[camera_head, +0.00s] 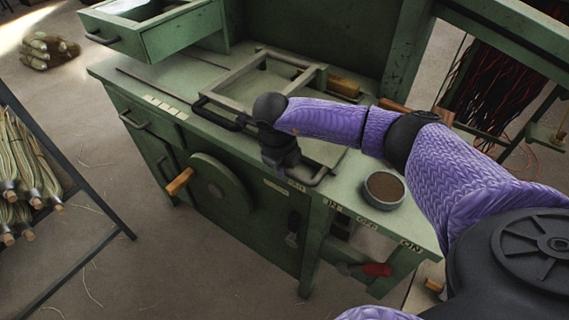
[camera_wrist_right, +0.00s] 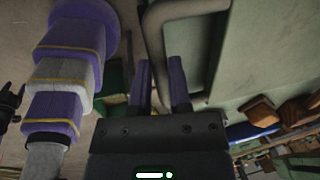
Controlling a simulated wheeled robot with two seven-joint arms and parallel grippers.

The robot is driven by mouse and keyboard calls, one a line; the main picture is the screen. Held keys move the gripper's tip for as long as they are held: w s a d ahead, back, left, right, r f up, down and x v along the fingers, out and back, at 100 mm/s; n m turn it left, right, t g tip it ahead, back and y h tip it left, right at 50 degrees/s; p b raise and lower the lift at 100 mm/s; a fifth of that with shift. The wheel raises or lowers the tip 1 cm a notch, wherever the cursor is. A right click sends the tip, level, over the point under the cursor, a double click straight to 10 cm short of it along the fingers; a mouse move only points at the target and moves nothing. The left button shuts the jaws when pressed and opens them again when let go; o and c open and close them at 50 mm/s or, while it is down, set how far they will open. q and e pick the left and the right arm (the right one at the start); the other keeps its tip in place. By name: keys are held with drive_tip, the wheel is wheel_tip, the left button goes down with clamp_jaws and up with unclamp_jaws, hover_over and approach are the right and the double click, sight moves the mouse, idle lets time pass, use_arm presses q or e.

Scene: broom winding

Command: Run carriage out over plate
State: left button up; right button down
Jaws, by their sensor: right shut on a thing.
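The carriage (camera_head: 225,92), a grey metal frame, lies on the green bench top in the head view. Dark tubing shows along its front left, and a bent grey bar (camera_head: 322,174) shows at the bench's front edge. My right gripper (camera_head: 283,163) is over that front edge, pointing down. In the right wrist view a grey tubular handle (camera_wrist_right: 157,45) runs down between my right gripper's fingers (camera_wrist_right: 161,85), which are shut on it. A pale flat surface (camera_head: 340,160), perhaps the plate, lies right of the gripper. My arm hides part of the frame. My left gripper is not recognisable.
A grey bowl (camera_head: 384,190) of brown material stands on the bench's right part. A round wheel with a wooden crank handle (camera_head: 180,181) sticks out from the bench front.

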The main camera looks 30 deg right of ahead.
drive_tip(key=shift+s+f, duration=0.1)
idle(0.3)
drive_tip(key=c, duration=0.6)
unclamp_jaws()
drive_tip(key=shift+s+d, duration=0.1)
drive_tip(key=shift+s, duration=0.05)
drive_tip(key=shift+r, duration=0.5)
drive_tip(key=r, duration=0.3)
drive_tip(key=a+r+p, duration=0.1)
drive_tip(key=r, duration=0.2)
drive_tip(key=r+p, duration=0.1)
drive_tip(key=r, duration=0.2)
drive_tip(key=shift+s+a, duration=0.25)
drive_tip(key=shift+a, duration=0.1)
